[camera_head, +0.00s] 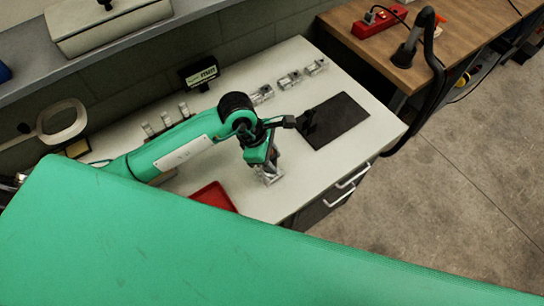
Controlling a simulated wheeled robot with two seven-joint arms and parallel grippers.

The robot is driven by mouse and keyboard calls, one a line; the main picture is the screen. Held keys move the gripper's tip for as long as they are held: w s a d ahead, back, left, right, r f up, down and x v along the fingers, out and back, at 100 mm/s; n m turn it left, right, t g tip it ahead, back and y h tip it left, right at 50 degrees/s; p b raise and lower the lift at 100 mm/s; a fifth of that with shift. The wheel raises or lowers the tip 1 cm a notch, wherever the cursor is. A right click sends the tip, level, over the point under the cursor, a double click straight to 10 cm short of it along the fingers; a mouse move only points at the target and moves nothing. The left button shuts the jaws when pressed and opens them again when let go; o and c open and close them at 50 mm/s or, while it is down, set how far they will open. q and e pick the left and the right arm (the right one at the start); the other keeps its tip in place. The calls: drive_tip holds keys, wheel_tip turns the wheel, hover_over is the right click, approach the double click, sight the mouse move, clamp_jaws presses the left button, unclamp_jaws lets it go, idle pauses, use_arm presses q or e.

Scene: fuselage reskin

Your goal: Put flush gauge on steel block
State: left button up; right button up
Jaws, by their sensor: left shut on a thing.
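My left gripper (269,172) points down over the front part of the white worktop, left of the dark plate. It is shut on a small silvery metal piece, most likely the flush gauge (270,178), partly hidden by the fingers. Whether the piece touches the worktop cannot be told. Several small silvery metal parts stand in a row at the back, one of them a blocky part (290,79); which thing is the steel block I cannot tell. My right gripper is not in view.
A dark flat plate (345,115) lies on the worktop (385,120). A red tray (213,196) lies at the front edge. A small display (199,75) and pale cylinders (166,119) stand at the back. A large green surface (150,245) fills the foreground.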

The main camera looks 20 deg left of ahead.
use_arm(q)
drive_tip(key=o, duration=0.7)
drive_tip(key=shift+f, duration=0.2)
drive_tip(key=o, duration=0.5)
drive_tip(key=shift+r, duration=0.1)
drive_tip(key=shift+r+p, duration=0.25)
drive_tip(key=shift+p, duration=0.05)
drive_tip(key=b+v, duration=0.2)
drive_tip(key=v, duration=0.9)
drive_tip(key=shift+a+r, duration=0.15)
drive_tip(key=shift+r, duration=0.25)
